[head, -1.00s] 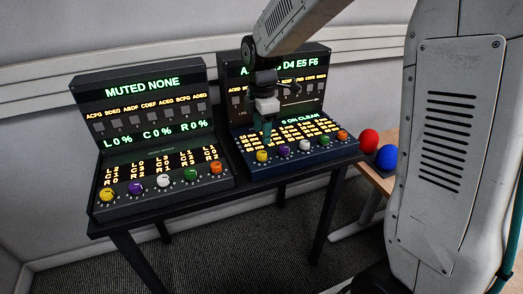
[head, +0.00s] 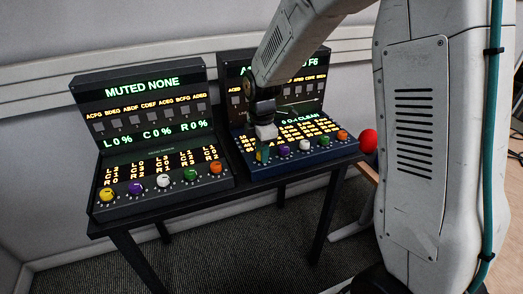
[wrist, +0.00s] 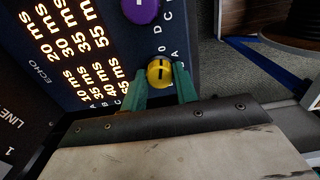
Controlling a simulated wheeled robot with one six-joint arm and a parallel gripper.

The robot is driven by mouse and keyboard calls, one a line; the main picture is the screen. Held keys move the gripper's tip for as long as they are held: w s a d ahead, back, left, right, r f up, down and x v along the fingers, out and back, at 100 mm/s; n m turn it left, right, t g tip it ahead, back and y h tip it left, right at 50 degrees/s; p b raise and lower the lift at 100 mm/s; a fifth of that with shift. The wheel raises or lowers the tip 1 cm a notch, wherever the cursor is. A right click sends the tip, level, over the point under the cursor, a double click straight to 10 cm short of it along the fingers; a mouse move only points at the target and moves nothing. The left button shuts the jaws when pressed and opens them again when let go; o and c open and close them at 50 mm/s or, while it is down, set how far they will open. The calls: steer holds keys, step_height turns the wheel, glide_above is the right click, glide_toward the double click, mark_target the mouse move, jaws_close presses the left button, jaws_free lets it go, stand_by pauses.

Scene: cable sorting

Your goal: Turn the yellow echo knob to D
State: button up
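The yellow echo knob (wrist: 159,72) is at the near end of the right console's knob row, with a dark pointer mark across its face. My gripper (wrist: 164,83) has its two green fingers apart, one on each side of the knob and very close to it. Whether they touch it I cannot tell. The letters A to D are printed around the knob, partly hidden by the fingers. The ECHO label (wrist: 38,72) shows in the wrist view. In the head view, my gripper (head: 265,153) comes down over the right console (head: 290,165) and hides most of the yellow knob.
A purple knob (wrist: 139,9) is close to the yellow one; white, green and orange knobs follow along the row. The left console (head: 165,205) has its own yellow knob (head: 106,195). A red ball (head: 368,140) is at the right.

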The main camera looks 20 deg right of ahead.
steer(key=shift+c, duration=0.9)
